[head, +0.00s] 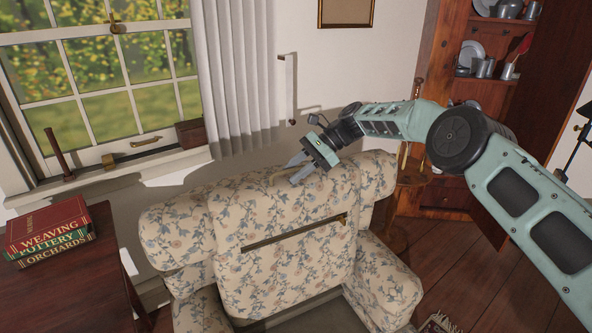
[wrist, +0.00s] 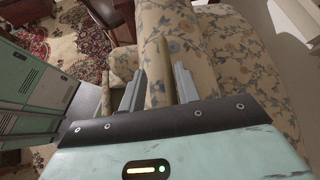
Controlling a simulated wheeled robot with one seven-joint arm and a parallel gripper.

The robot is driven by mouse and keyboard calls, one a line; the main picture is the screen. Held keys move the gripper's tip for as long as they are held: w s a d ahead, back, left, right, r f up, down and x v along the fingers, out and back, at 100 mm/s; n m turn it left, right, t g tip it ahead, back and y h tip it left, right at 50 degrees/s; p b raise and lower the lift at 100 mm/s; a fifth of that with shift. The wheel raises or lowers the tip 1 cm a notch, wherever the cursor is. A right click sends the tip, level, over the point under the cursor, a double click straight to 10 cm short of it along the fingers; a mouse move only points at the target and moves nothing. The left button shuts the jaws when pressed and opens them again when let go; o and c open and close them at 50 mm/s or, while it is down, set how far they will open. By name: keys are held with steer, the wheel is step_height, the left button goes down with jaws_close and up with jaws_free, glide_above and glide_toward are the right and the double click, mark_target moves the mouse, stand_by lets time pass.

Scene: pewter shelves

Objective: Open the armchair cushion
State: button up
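The armchair cushion (head: 270,205) is a cream panel with a blue-and-tan floral pattern, standing upright in the armchair (head: 385,280). A long, dark brass-edged strip (head: 293,232) runs across its face. A thin yellowish bar (head: 284,177) shows at its top edge. My gripper (head: 297,168) is at the top edge of the cushion, pointing left and down. In the wrist view, its two grey fingers (wrist: 157,88) are apart, with a tan bar (wrist: 155,65) and floral fabric visible between or beyond them. I cannot tell whether the fingers touch the bar.
A window (head: 100,85) and pale curtain (head: 238,75) are behind the chair. A dark red table (head: 75,285) with stacked books (head: 48,230) stands at left. A wooden cabinet (head: 455,145) stands at right. Open wooden floor (head: 490,270) lies right of the chair.

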steer(key=v, duration=1.1)
steer(key=shift+a+r+p, duration=0.15)
steer(key=shift+a+p, duration=0.05)
steer(key=shift+p, duration=0.15)
steer(key=shift+w+d+r+p, duration=0.1)
steer(key=shift+d+r+p, duration=0.05)
steer(key=shift+d+p, duration=0.45)
